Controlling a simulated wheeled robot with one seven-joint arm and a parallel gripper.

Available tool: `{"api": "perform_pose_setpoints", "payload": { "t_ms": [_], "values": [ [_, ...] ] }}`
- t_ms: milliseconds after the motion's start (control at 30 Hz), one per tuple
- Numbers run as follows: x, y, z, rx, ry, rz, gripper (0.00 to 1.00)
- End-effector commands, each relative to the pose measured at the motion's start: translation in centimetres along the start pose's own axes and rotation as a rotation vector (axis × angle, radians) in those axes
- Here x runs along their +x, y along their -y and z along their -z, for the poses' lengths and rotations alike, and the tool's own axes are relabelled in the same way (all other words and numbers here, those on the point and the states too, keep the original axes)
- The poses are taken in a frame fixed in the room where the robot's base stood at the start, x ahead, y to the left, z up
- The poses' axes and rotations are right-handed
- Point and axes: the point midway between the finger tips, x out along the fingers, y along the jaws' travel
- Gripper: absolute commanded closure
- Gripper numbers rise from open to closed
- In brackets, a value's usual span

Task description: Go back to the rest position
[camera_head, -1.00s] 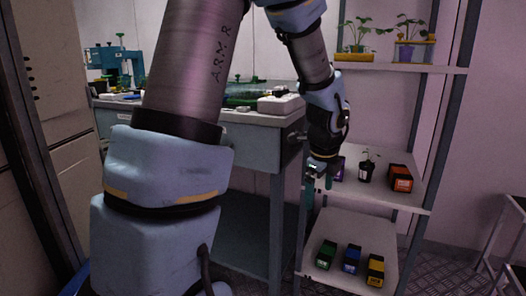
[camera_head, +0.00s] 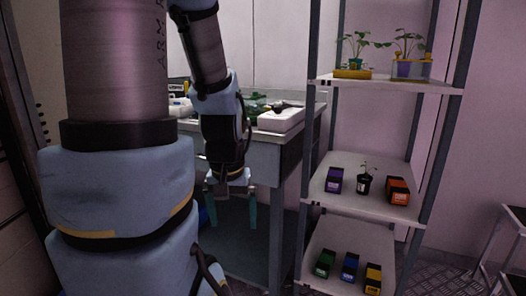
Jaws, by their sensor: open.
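My gripper (camera_head: 232,205) hangs pointing down in front of the workbench, left of the shelf rack. Its two teal fingers are spread apart with nothing between them. My arm is bent, with its upper part filling the left of the view. The gripper is clear of the shelves and appears apart from the bench, though its exact distance to the bench is hard to tell.
The rack holds plants on its top shelf (camera_head: 385,85). A black pot (camera_head: 365,184), a purple box (camera_head: 334,180) and an orange box (camera_head: 397,191) stand on the middle shelf. Green, blue and yellow boxes stand below. The workbench (camera_head: 265,160) carries a white tray (camera_head: 282,118).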

Motion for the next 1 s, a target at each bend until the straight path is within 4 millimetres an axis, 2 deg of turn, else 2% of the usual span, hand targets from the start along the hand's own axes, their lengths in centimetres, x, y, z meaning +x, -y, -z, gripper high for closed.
{"api": "perform_pose_setpoints", "payload": {
  "t_ms": [33, 300, 500, 700, 1000],
  "values": [
    [-2.5, 0.0, 0.4, 0.001, 0.0, 0.0, 0.02],
    [-10.6, -0.1, 1.5, 0.004, 0.0, 0.0, 0.02],
    [-15.3, -0.1, 2.2, 0.004, 0.0, 0.0, 0.02],
    [-17.1, -0.1, 2.4, 0.005, 0.0, 0.0, 0.02],
    [-17.1, -0.1, 2.4, 0.005, 0.0, 0.0, 0.02]
  ]
}}
